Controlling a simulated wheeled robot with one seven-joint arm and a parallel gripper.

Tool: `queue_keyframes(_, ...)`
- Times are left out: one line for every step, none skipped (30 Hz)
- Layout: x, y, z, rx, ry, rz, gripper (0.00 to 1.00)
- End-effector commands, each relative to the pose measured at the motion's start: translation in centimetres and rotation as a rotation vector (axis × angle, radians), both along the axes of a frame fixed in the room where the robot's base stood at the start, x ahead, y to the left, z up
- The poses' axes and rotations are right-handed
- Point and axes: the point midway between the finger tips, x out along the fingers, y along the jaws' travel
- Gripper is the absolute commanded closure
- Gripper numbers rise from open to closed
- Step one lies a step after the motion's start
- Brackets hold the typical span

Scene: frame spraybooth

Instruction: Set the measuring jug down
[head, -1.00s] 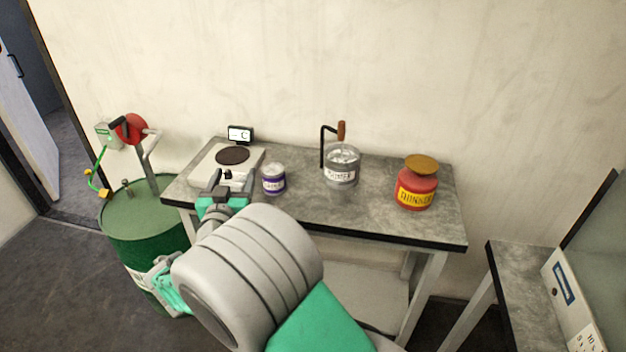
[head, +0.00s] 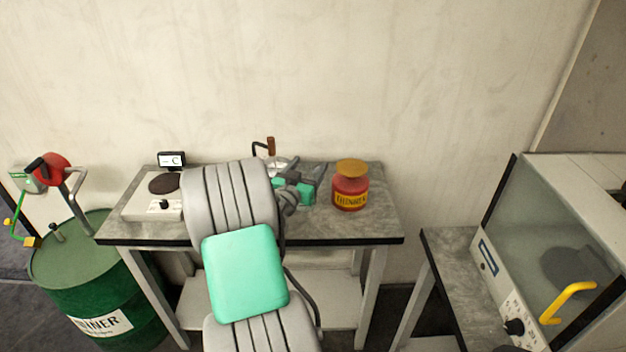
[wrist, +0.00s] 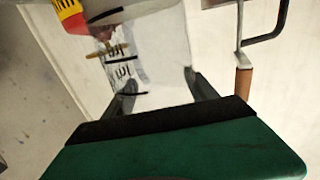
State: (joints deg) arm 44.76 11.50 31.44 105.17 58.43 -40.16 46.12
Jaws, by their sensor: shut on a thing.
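The measuring jug (wrist: 150,55) is clear, with dark marks on its wall. In the wrist view it stands between the fingers of my gripper (wrist: 155,95), which is shut on it. In the head view my gripper (head: 318,178) is over the workbench (head: 385,222), between the crank-handled tin and the red thinner can (head: 350,190). The jug cannot be made out clearly there, and I cannot tell whether its base touches the bench.
The crank's brown handle (head: 270,146) rises behind my arm, which hides most of its tin. A green drum (head: 85,270) stands left; a glass-fronted cabinet (head: 545,235) is right.

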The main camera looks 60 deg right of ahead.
Motion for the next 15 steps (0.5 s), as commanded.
queue_keyframes(-0.7, -0.7, -1.1, 0.004, 0.005, -0.004, 1.0)
queue_keyframes(-1.0, -1.0, -1.7, 0.004, 0.004, -0.003, 1.0)
queue_keyframes(-1.3, -1.4, -2.3, 0.002, 0.003, -0.002, 1.0)
queue_keyframes(-1.5, -1.6, -2.6, 0.002, 0.002, -0.002, 1.0)
queue_keyframes(-1.6, -1.8, -2.9, 0.001, 0.001, -0.001, 1.0)
queue_keyframes(-1.8, -2.0, -3.3, 0.0, 0.001, 0.0, 1.0)
queue_keyframes(-2.0, -2.2, -3.6, 0.001, 0.001, -0.001, 1.0)
queue_keyframes(-2.2, -2.4, -3.9, 0.002, 0.001, -0.002, 1.0)
queue_keyframes(-2.1, -2.4, -4.6, 0.003, 0.003, 0.001, 1.0)
queue_keyframes(-2.1, -2.4, -5.3, 0.004, 0.003, 0.003, 1.0)
queue_keyframes(-2.1, -2.4, -5.7, 0.004, 0.004, 0.002, 1.0)
queue_keyframes(-2.0, -2.4, -6.3, 0.003, 0.003, 0.002, 1.0)
queue_keyframes(-2.1, -2.4, -6.6, 0.002, 0.003, 0.001, 1.0)
queue_keyframes(-2.0, -2.4, -6.8, 0.001, 0.002, 0.002, 1.0)
queue_keyframes(-2.0, -2.4, -6.9, 0.0, 0.0, 0.002, 1.0)
